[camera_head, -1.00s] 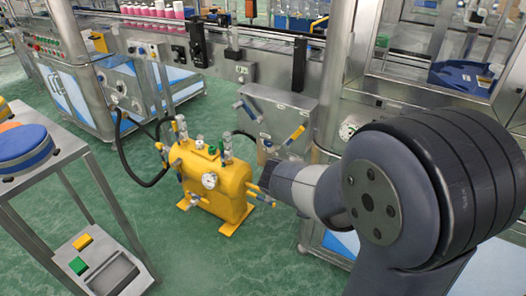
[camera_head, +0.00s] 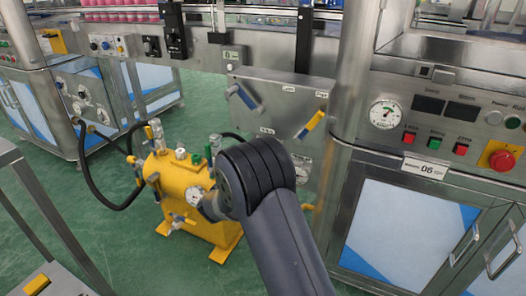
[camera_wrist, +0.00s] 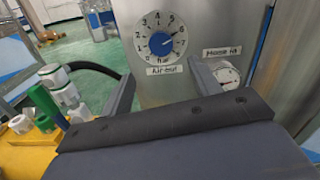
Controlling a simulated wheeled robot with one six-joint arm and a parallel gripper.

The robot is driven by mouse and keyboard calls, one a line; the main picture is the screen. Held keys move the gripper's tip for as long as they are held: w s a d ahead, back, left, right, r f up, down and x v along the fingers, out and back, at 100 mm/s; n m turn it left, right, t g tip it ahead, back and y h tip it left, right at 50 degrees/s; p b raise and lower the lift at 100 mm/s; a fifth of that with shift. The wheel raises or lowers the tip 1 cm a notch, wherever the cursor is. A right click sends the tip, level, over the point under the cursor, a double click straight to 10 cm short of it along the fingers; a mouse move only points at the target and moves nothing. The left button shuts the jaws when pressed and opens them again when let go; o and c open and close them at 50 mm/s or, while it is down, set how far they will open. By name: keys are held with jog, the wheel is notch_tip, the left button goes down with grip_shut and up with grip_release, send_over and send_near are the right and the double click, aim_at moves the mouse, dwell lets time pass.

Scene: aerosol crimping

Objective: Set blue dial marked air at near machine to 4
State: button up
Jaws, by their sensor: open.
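The blue dial (camera_wrist: 160,44) is a round blue knob on a white numbered face, on a grey metal panel at the top middle of the wrist view. A label below it seems to begin with "Air". A pale mark on the knob appears to point right; its exact number is too small to read. My gripper (camera_wrist: 163,90) is open and empty, its two dark fingers spread below and to either side of the dial, apart from it as far as I can tell. In the head view my own arm hides the dial and my fingers.
A second gauge (camera_wrist: 227,74) sits right of the dial, by the right finger. The yellow tank (camera_head: 180,184) with valves stands left of my arm. A blue-handled valve (camera_head: 243,97) and a yellow-handled valve (camera_head: 312,124) project from the panel above. Green floor (camera_head: 100,215) lies open at left.

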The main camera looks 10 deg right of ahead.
jog(key=b+x, duration=0.2)
jog(key=x, duration=0.7)
jog(key=shift+w+d+b, duration=0.15)
jog(key=shift+b, duration=0.2)
jog(key=c, duration=1)
jog(key=shift+r+p, duration=0.1)
jog(key=shift+p, duration=0.35)
